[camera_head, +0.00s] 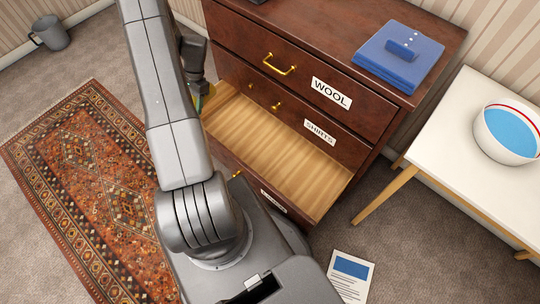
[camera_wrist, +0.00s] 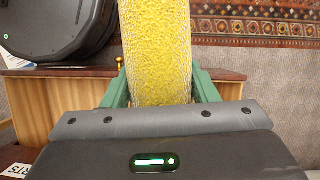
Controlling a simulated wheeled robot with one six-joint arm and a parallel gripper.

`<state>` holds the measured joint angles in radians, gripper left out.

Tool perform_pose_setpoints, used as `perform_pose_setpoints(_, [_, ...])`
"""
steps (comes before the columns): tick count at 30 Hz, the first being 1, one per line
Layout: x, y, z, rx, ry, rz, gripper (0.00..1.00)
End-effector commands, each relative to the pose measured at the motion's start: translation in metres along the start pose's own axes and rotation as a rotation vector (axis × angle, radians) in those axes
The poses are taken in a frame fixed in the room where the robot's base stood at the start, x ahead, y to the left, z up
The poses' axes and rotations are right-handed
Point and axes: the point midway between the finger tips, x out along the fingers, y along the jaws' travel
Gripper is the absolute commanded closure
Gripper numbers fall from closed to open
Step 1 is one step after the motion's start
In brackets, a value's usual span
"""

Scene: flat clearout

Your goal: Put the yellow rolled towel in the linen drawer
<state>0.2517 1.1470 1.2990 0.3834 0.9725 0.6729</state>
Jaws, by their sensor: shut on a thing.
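The yellow rolled towel (camera_wrist: 157,50) stands out large between the green fingers of my gripper (camera_wrist: 158,88) in the wrist view; the gripper is shut on it. In the head view my arm hides most of the gripper, and only a sliver of yellow shows beside it. The lowest drawer (camera_head: 290,170) of the dark wood chest is pulled open. Its visible pale wooden floor is bare. Its front label (camera_head: 273,201) is too slanted to read. My gripper is at the drawer's left end. Part of the drawer (camera_wrist: 55,103) shows at left in the wrist view.
Drawers labelled WOOL (camera_head: 331,93) and SHIRTS (camera_head: 320,133) are above, both shut. A folded blue stack (camera_head: 390,62) lies on the chest. A white table (camera_head: 455,130) with a bowl (camera_head: 492,140) stands right.

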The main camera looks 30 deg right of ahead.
Motion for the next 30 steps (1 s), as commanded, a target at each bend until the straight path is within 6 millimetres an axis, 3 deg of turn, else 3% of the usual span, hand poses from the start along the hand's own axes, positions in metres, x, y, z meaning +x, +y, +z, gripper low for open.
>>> perform_pose_setpoints(1, [0.022, 0.005, -0.021, 0.124, -0.001, -0.05, 0.73])
perform_pose_setpoints(11, [0.094, 0.04, -0.128, 1.004, 0.001, -0.415, 0.73])
perform_pose_setpoints(18, [0.143, 0.094, -0.205, 1.655, 0.002, -0.683, 0.73])
perform_pose_setpoints(24, [0.181, 0.151, -0.254, 2.147, 0.003, -0.887, 0.73])
perform_pose_setpoints(28, [0.205, 0.189, -0.276, 2.427, 0.005, -1.004, 0.73])
perform_pose_setpoints(30, [0.207, 0.2, -0.28, 2.511, 0.002, -1.043, 0.73])
